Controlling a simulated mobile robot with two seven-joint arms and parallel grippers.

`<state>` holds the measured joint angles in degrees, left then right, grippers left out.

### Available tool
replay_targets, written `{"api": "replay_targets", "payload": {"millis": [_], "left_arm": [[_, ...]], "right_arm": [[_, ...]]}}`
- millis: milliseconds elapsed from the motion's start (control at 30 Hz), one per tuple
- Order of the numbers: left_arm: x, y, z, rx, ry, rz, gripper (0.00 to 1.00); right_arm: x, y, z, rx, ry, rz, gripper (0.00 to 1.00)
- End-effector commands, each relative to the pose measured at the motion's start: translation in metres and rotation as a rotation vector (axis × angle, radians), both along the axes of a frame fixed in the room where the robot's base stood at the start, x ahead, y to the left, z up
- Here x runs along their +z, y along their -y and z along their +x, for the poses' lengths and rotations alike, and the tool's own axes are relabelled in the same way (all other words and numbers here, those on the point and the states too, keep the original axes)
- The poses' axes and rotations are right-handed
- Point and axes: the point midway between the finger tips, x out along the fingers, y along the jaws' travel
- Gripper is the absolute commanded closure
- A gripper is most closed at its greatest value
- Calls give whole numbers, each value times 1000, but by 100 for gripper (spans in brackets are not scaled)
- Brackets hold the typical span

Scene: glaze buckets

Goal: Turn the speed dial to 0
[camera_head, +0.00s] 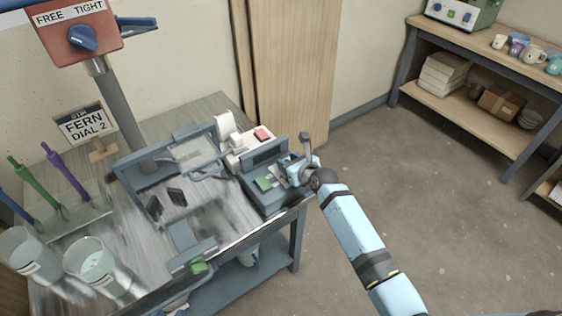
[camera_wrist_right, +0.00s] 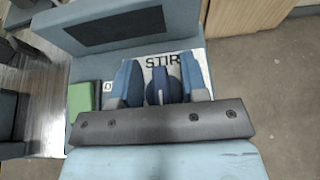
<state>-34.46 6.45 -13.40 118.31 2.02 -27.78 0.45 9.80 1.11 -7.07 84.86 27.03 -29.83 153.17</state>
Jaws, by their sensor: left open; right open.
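The speed dial is a blue knob (camera_wrist_right: 160,84) on a pale plate marked STIR, on the blue-grey control box (camera_head: 268,180) at the bench's right end. In the right wrist view the knob stands between the two blue fingers of my right gripper (camera_wrist_right: 161,80). The jaws are open with a finger on each side; I cannot tell whether they touch the knob. The dial's pointer and scale cannot be read. In the head view my right gripper (camera_head: 296,172) covers the dial. My left gripper is not in view.
A green button (camera_wrist_right: 84,98) sits left of the dial. A grey frame (camera_head: 150,178), glass buckets (camera_head: 92,262) and a FERN DIAL 2 sign (camera_head: 86,127) stand on the bench. A red FREE/TIGHT panel (camera_head: 75,20) rises at upper left. The floor to the right is clear.

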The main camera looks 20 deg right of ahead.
Motion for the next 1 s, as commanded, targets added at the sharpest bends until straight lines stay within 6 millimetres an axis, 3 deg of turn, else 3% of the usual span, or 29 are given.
{"api": "replay_targets", "payload": {"millis": [367,533,1000], "left_arm": [[-1,1,-3,-8,-1,2,57],[-4,-1,-5,-13,-4,11,57],[0,-2,-3,-9,-4,8,57]], "right_arm": [[-1,1,0,-1,0,0,62],[-1,1,0,-1,-1,-1,100],[-2,1,-1,68,-6,-1,100]]}}
